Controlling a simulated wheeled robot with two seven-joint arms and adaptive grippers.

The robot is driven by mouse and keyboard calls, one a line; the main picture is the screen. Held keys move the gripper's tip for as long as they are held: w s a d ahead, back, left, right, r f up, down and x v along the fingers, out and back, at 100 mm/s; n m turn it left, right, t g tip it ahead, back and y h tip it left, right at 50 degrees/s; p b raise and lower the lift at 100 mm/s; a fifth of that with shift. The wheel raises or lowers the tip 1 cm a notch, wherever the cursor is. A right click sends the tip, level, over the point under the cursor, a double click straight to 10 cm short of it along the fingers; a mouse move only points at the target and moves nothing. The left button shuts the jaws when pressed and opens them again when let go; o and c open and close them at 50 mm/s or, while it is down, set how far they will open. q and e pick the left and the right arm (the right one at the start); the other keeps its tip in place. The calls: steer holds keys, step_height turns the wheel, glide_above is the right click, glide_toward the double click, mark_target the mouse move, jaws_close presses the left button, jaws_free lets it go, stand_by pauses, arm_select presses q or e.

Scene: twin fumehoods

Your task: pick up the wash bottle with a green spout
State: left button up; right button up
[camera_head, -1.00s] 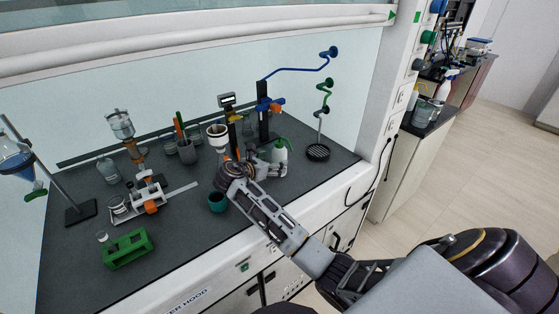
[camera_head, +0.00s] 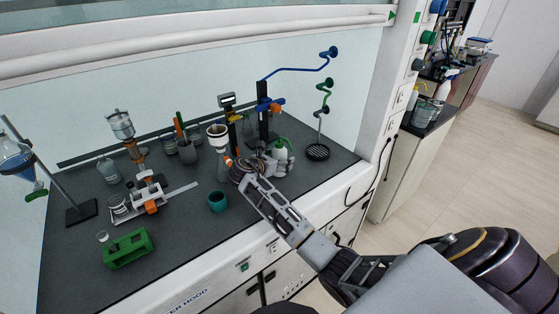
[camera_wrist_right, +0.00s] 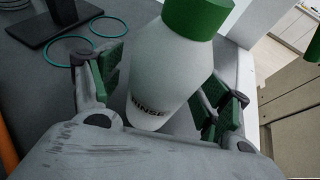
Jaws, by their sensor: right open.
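The wash bottle (camera_head: 281,147) is white with a green cap and green spout. It stands on the dark fumehood worktop at the right, partly hidden by my gripper in the head view. My left gripper is in neither view.
A teal cup (camera_head: 217,202) stands left of my right arm. A round black stand (camera_head: 318,152) is right of the bottle. The front worktop is mostly clear.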

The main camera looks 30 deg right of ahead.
mark_target(279, 140)
steer(key=c, duration=0.9)
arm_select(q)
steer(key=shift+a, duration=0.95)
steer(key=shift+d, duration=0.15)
arm_select(e)
steer(key=shift+r, duration=0.15)
steer(key=shift+r, duration=0.45)
step_height(279, 140, up, 8)
steer(key=shift+f, duration=0.1)
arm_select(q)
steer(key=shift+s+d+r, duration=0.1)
arm_select(e)
steer(key=shift+r, duration=0.6)
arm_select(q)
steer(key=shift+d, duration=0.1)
